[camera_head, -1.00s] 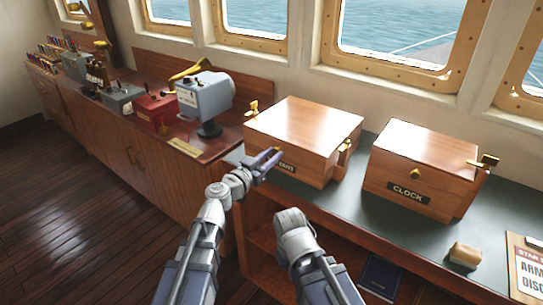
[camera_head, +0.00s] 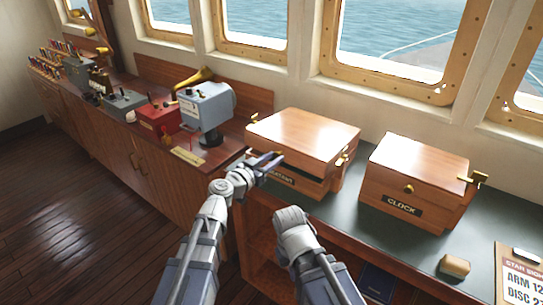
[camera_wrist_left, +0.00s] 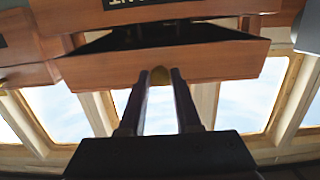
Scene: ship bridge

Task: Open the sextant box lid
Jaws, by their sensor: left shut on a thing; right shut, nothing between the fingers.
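The sextant box (camera_head: 335,178) is the left of two wooden boxes on the green counter. Its lid (camera_head: 303,131) is tilted up a little at the front, with a dark gap above the labelled front. My left gripper (camera_head: 272,162) is at the box's front edge, shut on the lid's brass knob (camera_wrist_left: 160,76). In the left wrist view the lid (camera_wrist_left: 215,62) and the gap appear beyond the fingers, the label upside down. My right arm ends low in front of the counter; its fingers are hidden from view.
The clock box (camera_head: 415,185) stands closed to the right. A grey-blue instrument (camera_head: 207,108) stands close on the left. A small tan block (camera_head: 454,265) and a paper sheet (camera_head: 517,280) lie at the right. Windows line the wall behind.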

